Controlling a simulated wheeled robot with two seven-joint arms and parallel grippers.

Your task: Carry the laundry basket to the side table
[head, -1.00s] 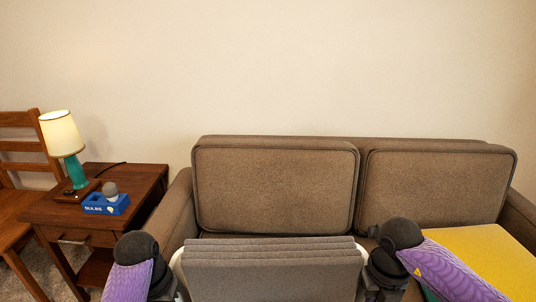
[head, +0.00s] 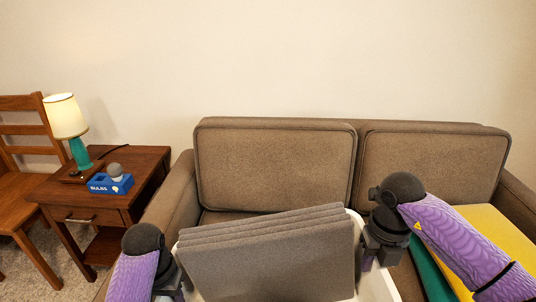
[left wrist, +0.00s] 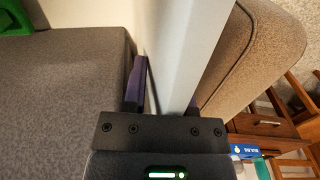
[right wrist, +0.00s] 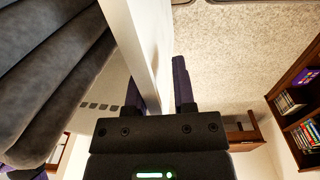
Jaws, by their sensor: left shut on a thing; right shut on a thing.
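The white laundry basket (head: 374,286) holds folded grey cloth (head: 280,258) and is in front of the sofa in the head view, tilted with its right side higher. My left gripper (left wrist: 165,95) is shut on the basket's white wall (left wrist: 185,50), which runs between its fingers in the left wrist view. My right gripper (right wrist: 165,85) is shut on the opposite wall (right wrist: 138,45). The wooden side table (head: 140,165) stands to the left of the sofa. On it are a lit lamp with a teal base (head: 80,152) and a blue box (head: 110,184) with a grey bulb-shaped thing.
The brown sofa (head: 275,165) fills the middle and right. Its left arm (head: 178,190) lies between the basket and the side table. Yellow and green things (head: 500,235) lie on its right seat. A wooden chair (head: 20,185) stands at far left.

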